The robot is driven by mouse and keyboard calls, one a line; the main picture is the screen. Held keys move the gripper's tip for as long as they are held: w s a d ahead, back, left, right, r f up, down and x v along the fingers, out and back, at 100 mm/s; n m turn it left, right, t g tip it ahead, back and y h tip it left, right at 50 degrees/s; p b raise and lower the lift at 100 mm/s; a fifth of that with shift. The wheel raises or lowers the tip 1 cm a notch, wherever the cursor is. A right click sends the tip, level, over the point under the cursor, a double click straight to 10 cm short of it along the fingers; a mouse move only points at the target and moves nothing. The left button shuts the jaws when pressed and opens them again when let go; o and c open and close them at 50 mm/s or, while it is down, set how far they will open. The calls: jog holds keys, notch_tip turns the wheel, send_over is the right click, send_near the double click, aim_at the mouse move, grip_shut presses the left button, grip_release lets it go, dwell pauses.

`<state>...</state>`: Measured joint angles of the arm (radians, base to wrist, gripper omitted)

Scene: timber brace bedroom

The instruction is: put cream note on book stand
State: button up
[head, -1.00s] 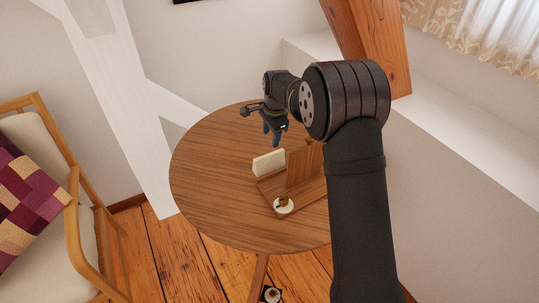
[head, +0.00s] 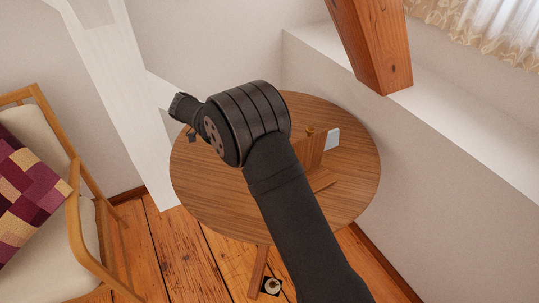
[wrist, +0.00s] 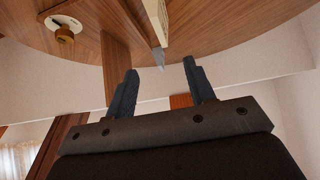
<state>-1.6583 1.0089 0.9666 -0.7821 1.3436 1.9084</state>
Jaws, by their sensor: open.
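The cream note (wrist: 157,14) shows in the wrist view as a narrow pale piece at the top centre, standing on the table close to the book stand; my arm hides it in the head view. The wooden book stand (head: 312,152) is on the round table, partly behind my arm; its upright panel (wrist: 115,58) shows left of the note in the wrist view. My gripper (wrist: 160,66) is open and empty, with its fingers apart below the note in the picture.
A white disc with a brown knob (wrist: 65,34) is at upper left in the wrist view. The round table (head: 350,185) has free room at right. A timber post (head: 370,50) and armchair (head: 80,215) flank it.

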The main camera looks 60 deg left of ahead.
jog(key=x, duration=1.1)
jog(key=shift+w+f, duration=0.2)
jog(key=shift+w, duration=0.1)
jog(key=shift+x, duration=2.7)
jog(key=shift+d, duration=0.1)
jog(key=shift+r, duration=0.1)
jog(key=shift+c, duration=0.4)
grip_shut()
